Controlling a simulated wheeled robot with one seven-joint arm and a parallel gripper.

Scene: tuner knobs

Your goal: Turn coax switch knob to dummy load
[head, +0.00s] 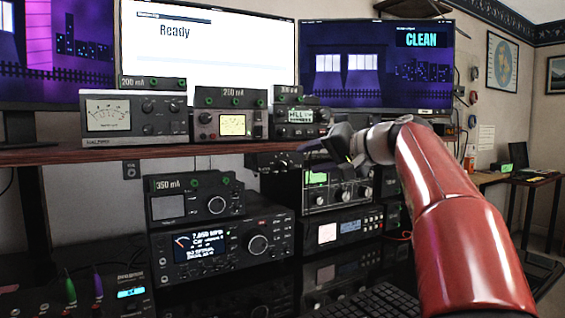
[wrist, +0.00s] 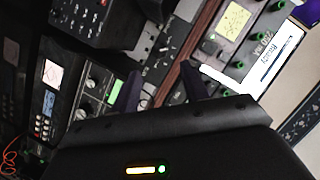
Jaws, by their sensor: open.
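A small dark box with knobs (head: 275,161) hangs just under the wooden shelf, left of my gripper (head: 330,150). It may be the coax switch; its labels and knob setting are too small to read. A dark panel under the shelf also shows in the wrist view (wrist: 150,42), beyond the fingers. My gripper is open, its two dark fingers apart in the wrist view (wrist: 160,76), and nothing shows between them. In the head view it is in front of the shelf edge and partly hides the equipment behind it.
The wooden shelf (head: 100,154) carries several meters and radios. Below it stand a large transceiver (head: 222,247) and a grey tuner with knobs (head: 338,192). Monitors (head: 376,65) stand behind. A keyboard (head: 365,303) lies in front.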

